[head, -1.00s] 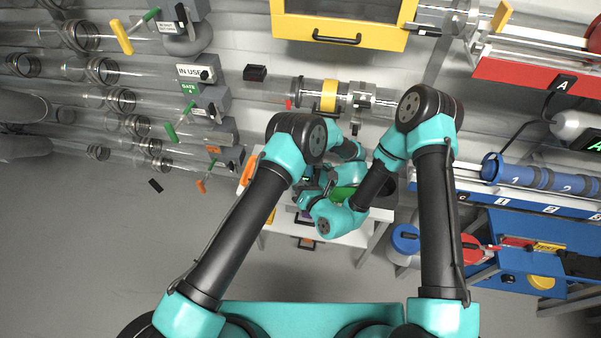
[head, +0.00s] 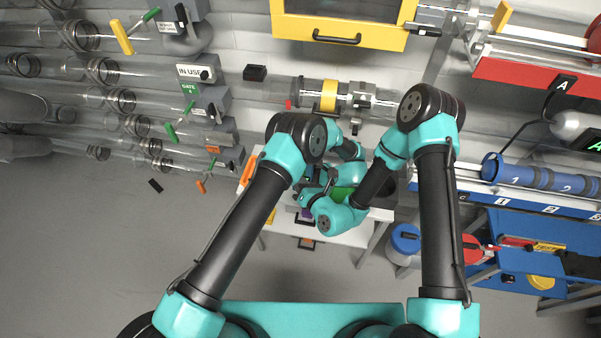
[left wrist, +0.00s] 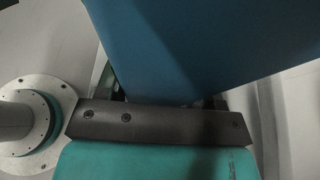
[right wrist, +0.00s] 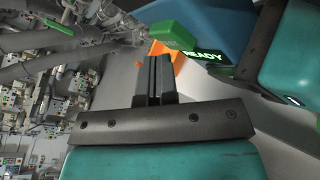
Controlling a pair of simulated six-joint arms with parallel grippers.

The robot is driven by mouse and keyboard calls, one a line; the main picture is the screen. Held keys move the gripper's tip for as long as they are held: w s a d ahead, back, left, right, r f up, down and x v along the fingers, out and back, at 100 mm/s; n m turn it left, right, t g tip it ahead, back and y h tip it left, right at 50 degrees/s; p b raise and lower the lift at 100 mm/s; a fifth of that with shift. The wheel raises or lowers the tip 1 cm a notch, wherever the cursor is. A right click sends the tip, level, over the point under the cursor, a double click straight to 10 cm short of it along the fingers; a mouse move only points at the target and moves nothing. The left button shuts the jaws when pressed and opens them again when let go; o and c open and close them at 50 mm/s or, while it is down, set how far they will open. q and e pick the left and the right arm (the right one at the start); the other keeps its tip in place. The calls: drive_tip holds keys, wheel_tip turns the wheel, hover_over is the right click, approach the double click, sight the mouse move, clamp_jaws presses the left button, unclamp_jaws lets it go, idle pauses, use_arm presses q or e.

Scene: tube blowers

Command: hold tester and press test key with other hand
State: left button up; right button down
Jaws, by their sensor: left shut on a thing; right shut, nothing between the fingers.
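The tester (right wrist: 215,25) is a blue body with a green block (right wrist: 168,36) on its near end and a lit display reading READY (right wrist: 203,56), seen in the right wrist view. Its blue side fills the top of the left wrist view (left wrist: 205,45). My left gripper (left wrist: 165,101) is shut on it; the fingertips are largely hidden. My right gripper (right wrist: 156,75) is shut and empty, its fingertips just below the green block in that view. I cannot tell whether they touch it. Which part is the test key is not clear.
Both arms meet over a small white table (head: 345,237) in the head view. An orange piece (right wrist: 168,55) shows behind my right fingertips. Clear tubes (head: 100,100) line the left, and a blue bench (head: 520,245) stands at right.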

drive_tip(key=shift+w+d, duration=0.1)
drive_tip(key=shift+w, duration=0.35)
idle(0.7)
drive_tip(key=shift+s, duration=0.85)
drive_tip(key=shift+a, duration=0.2)
drive_tip(key=shift+s+a, duration=0.25)
drive_tip(key=shift+s, duration=1)
drive_tip(key=shift+s+a, duration=0.2)
drive_tip(key=shift+s, duration=1.05)
use_arm(q)
drive_tip(key=o, duration=1.1)
drive_tip(key=shift+o, duration=0.2)
drive_tip(key=shift+d, duration=0.15)
drive_tip(key=shift+v, duration=3.65)
